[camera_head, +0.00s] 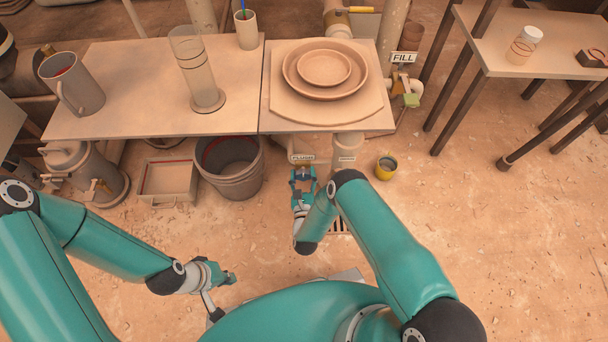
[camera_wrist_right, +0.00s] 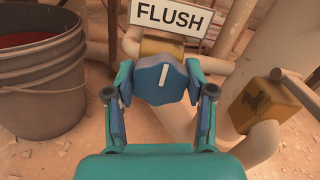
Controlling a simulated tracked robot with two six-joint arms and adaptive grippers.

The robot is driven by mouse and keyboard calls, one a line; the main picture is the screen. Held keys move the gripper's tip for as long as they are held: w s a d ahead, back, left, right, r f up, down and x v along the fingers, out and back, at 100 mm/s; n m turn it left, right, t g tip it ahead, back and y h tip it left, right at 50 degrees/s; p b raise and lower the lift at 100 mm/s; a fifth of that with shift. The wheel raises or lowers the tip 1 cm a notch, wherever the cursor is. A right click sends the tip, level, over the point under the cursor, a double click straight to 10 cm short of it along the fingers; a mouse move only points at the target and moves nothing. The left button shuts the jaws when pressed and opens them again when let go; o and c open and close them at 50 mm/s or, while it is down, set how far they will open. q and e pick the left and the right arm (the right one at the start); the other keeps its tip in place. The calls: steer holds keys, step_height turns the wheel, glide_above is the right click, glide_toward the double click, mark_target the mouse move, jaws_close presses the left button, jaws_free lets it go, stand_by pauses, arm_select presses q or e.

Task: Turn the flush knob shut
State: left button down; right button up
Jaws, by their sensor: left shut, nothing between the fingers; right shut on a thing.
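The flush knob (camera_wrist_right: 163,80) is a blue lobed knob with a white line mark that stands nearly upright, tilted slightly to the right. It sits on a tan valve body under the white FLUSH label (camera_wrist_right: 170,17). My right gripper (camera_wrist_right: 162,88) is shut on the knob, with a finger on each side of it. In the head view my right gripper (camera_head: 303,180) is below the FLUSH label (camera_head: 302,157) at the table's front edge, and the knob is mostly hidden. My left gripper (camera_head: 226,279) is shut and empty, low over the floor at the lower left.
A grey bucket (camera_head: 230,181) stands left of the valve. A second valve (camera_wrist_right: 262,105) with a tan body is on the right. The table (camera_head: 130,120) holds a jug, a glass cylinder and a round dish.

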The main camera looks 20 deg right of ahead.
mark_target(304, 172)
steer(key=shift+s+d+f, duration=0.15)
steer(key=shift+s+f, duration=0.05)
steer(key=shift+f, duration=0.1)
steer(key=o, duration=1.2)
steer(key=shift+w+r, duration=0.1)
steer(key=shift+r, duration=0.15)
steer(key=shift+w+r, duration=0.1)
steer(key=shift+r, duration=0.45)
step_height(304, 172, up, 8)
steer(key=shift+r, duration=0.25)
